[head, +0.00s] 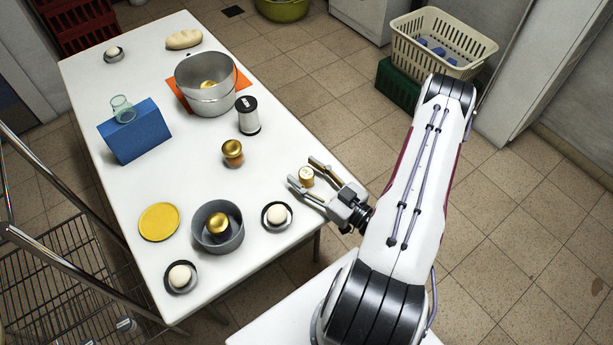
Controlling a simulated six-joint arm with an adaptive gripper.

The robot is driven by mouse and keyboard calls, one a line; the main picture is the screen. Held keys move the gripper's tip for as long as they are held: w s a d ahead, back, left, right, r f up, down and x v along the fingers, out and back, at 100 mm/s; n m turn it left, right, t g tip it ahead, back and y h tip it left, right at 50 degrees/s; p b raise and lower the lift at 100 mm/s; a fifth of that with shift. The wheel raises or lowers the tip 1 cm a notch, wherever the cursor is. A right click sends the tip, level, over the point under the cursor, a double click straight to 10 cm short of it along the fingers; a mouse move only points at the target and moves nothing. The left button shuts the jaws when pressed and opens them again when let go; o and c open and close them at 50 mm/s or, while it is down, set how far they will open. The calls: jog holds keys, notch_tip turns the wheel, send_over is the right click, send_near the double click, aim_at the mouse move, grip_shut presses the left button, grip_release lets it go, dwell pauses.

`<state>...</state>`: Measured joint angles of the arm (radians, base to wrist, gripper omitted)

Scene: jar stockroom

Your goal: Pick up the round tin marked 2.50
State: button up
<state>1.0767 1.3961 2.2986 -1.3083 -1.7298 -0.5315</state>
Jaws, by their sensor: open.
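A small round gold-coloured tin (306,177) is at the right edge of the white table (190,190). A small mark shows on it, too small to read as 2.50. My gripper (302,172) reaches in from the right with its two fingers spread apart, one on each side of this tin. I cannot tell whether either finger touches it. A jar with a gold lid (232,148) stands to the left of my gripper, and a jar with a black lid (248,116) stands farther back. No marking is readable on either.
A grey pot (202,241) holds a gold-topped item. A white ball on a dark dish (277,216) is close below my gripper. A metal bucket (196,98) stands on an orange mat (243,79). A blue block (137,137) and yellow disc (159,222) lie left. Mid-table is mostly clear.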

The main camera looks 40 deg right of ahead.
aim_at(306, 173)
jog(key=c, duration=1.2)
jog(key=shift+r, duration=0.1)
jog(key=shift+r, duration=4.9)
